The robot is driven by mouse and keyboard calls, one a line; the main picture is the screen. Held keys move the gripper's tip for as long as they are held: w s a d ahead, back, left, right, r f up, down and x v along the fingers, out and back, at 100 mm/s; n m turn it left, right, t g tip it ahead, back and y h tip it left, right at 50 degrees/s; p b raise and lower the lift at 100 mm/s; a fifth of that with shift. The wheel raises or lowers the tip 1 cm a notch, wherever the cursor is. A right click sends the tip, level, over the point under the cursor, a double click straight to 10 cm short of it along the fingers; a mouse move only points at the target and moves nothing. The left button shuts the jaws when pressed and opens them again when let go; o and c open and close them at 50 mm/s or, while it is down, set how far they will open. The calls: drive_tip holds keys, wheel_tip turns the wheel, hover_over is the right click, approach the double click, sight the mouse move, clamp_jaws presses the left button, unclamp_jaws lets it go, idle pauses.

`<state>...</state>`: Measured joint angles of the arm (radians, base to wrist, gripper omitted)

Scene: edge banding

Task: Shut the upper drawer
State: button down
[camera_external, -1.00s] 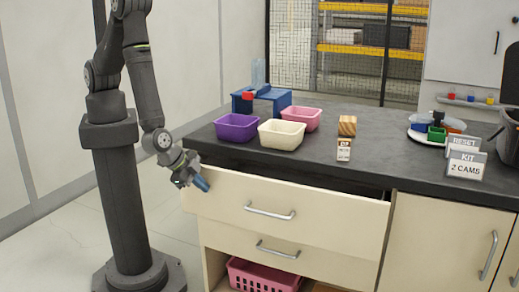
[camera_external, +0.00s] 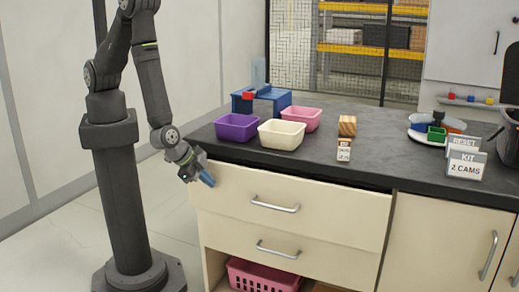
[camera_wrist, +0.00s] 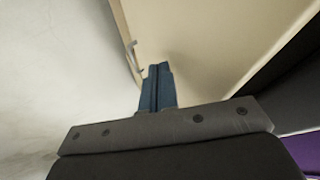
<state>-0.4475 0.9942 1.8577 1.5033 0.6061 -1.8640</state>
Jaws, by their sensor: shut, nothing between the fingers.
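The upper drawer (camera_external: 240,192) is a wide cream front with a silver bar handle (camera_external: 275,204), under the dark worktop. A narrow dark gap shows along its top edge, so it stands slightly open. My gripper (camera_external: 207,179) is at the drawer front's left end, near its upper corner, with its blue fingers shut and empty. In the wrist view the blue fingers (camera_wrist: 158,85) point at the cream drawer front (camera_wrist: 205,40), touching or very close to it; I cannot tell which. The handle (camera_wrist: 133,58) shows just left of the fingers.
The lower drawer (camera_external: 310,258) below looks shut. A pink basket (camera_external: 262,277) sits in the open space under it. Purple (camera_external: 237,128), cream (camera_external: 281,135) and pink (camera_external: 302,118) bins stand on the worktop (camera_external: 385,165).

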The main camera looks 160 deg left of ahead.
sight(211, 171)
drive_tip(key=w+d+r, duration=0.3)
drive_tip(key=d+r, duration=0.5)
drive_tip(key=w+f+m+g, duration=0.1)
drive_tip(key=w+g, duration=0.4)
drive_tip(key=g, duration=0.1)
drive_tip(key=s+r+x, duration=0.1)
drive_tip(key=x, duration=1.2)
drive_tip(key=shift+s+a+h, duration=0.15)
drive_tip(key=shift+h, duration=0.25)
drive_tip(key=shift+r, duration=0.1)
drive_tip(key=shift+s+a, duration=1.7)
drive_tip(key=shift+s, duration=0.1)
